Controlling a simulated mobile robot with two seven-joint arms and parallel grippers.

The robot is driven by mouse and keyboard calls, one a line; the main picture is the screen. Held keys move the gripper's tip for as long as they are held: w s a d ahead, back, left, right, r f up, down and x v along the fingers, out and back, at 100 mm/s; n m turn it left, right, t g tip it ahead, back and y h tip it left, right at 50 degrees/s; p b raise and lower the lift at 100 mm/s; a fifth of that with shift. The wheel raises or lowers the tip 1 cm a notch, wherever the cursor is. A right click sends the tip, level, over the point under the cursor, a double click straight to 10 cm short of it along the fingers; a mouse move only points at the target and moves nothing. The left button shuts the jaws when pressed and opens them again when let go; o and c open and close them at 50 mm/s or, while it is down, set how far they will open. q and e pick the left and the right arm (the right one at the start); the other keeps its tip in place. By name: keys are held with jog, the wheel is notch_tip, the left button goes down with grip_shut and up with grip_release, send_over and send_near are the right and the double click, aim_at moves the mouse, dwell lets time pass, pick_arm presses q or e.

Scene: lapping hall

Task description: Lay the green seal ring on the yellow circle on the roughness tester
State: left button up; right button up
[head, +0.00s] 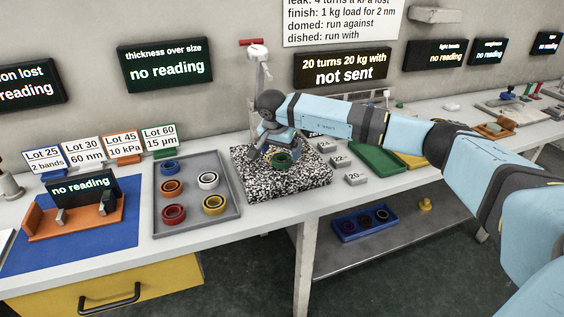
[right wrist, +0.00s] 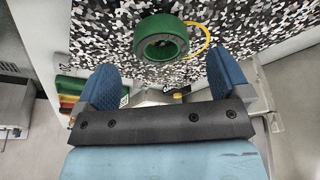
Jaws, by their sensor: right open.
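The green seal ring (head: 282,160) lies on the black-and-white speckled block (head: 292,187), below my right gripper (head: 275,143). In the right wrist view the ring (right wrist: 160,38) looks flat on the speckled surface and sits beyond the fingertips, not between them. The yellow circle (right wrist: 207,40) shows there as an arc beside the ring; the ring seems to cover part of it, off-centre. In the head view a bit of yellow shows left of the ring. My right gripper (right wrist: 160,72) is open and empty. My left gripper is out of view.
A grey tray (head: 228,222) left of the block holds several coloured rings. Grey weights (head: 356,178) stand to the right, with a green tray (head: 376,158) behind them. A column with a red-topped head (head: 258,52) rises behind the block. Blue tray (head: 340,232) is on the lower shelf.

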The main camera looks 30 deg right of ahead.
aim_at(282, 155)
jog(key=x, duration=0.3)
jog(key=shift+w+d+f, duration=0.15)
jog(key=shift+f, duration=0.15)
jog(key=shift+r, duration=0.1)
jog(key=c, duration=1.1)
jog(key=shift+r, duration=0.1)
